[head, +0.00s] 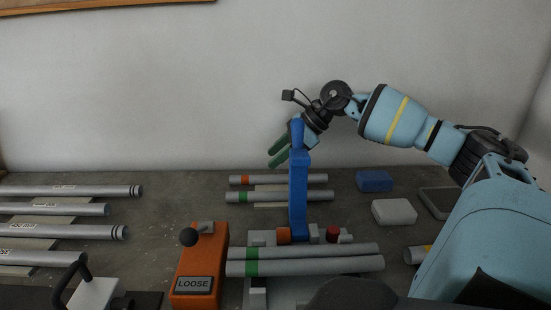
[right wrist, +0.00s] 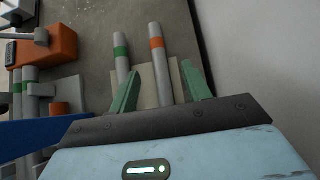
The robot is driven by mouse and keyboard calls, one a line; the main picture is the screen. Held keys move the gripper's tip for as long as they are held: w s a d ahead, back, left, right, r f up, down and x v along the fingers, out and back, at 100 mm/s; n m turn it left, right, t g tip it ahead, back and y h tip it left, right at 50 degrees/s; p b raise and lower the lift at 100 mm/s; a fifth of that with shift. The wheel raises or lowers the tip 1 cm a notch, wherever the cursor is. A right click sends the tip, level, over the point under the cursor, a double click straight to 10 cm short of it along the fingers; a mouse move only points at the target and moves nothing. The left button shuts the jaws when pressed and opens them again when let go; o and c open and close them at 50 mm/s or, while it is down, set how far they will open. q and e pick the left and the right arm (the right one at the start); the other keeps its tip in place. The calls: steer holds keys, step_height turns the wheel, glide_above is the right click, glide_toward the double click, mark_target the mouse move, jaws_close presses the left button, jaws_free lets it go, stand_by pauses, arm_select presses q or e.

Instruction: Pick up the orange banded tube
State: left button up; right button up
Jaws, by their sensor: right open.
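The orange-banded tube (head: 285,179) is a grey tube lying at the back of the table, its orange band near its left end. In the right wrist view the tube (right wrist: 160,75) runs between the two green fingers, with the band beyond the fingertips. My right gripper (head: 274,160) is open and empty; in the head view its fingers point down above the tube's left half, apart from it. It also shows in the right wrist view (right wrist: 160,70). A green-banded tube (head: 290,196) lies parallel in front. My left gripper is not in view.
A tall blue post (head: 298,190) stands close to the right gripper. In front are two more grey tubes (head: 320,267) and an orange block marked LOOSE (head: 196,262). Blue (head: 374,181) and grey (head: 394,212) blocks lie right; several tubes (head: 60,208) lie left.

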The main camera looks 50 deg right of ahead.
mark_target(256, 176)
steer(key=shift+w, duration=0.1)
steer(key=shift+w+a+f, duration=0.15)
steer(key=shift+a+f, duration=0.1)
steer(key=shift+f, duration=0.05)
steer(key=shift+w+a+f, duration=0.3)
steer(key=shift+w+f, duration=0.15)
steer(key=shift+f, duration=0.05)
steer(key=p+x, duration=0.1)
steer(key=x, duration=0.3)
steer(key=shift+a+f, duration=0.2)
steer(key=shift+f, duration=0.15)
steer(key=shift+w+a+f, duration=0.15)
steer(key=shift+f, duration=0.1)
